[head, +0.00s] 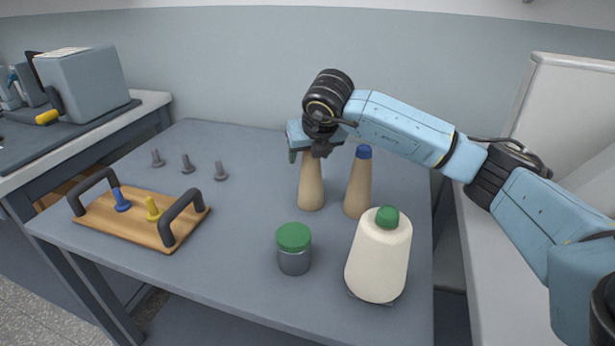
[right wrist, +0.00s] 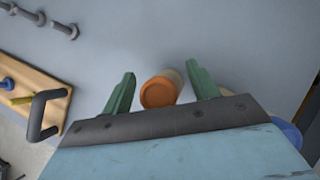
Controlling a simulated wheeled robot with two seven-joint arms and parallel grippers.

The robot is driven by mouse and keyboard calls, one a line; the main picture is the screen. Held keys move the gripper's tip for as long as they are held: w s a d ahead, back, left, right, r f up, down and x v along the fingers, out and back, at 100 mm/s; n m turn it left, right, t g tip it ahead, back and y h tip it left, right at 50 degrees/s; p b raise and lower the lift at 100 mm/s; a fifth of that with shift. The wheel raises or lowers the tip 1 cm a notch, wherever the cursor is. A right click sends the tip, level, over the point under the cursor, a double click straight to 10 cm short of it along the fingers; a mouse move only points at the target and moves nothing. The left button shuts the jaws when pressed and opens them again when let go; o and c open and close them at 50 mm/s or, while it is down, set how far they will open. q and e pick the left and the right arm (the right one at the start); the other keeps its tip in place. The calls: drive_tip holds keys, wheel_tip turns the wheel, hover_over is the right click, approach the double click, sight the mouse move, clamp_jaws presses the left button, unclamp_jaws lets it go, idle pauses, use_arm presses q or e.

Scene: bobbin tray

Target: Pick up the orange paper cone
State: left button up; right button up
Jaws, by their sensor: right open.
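The orange-topped paper cone (head: 311,187) stands upright on the table in the head view. Its tan body shows there, and its top is hidden behind my right gripper (head: 312,150). In the right wrist view the cone's orange top (right wrist: 159,92) lies between the two green fingers of my right gripper (right wrist: 161,92). The fingers are apart, with a gap showing on each side of the cone. My left gripper is in neither view.
A blue-topped cone (head: 358,188) stands close to the right. In front are a green-lidded jar (head: 294,257) and a large cream cone of thread (head: 380,260). A wooden tray (head: 130,229) with black handles holds a blue and a yellow peg. Several grey bolts (head: 186,163) stand behind it.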

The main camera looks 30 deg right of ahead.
drive_tip(key=shift+f, duration=0.1)
drive_tip(key=shift+c, duration=0.4)
drive_tip(key=c, duration=1.2)
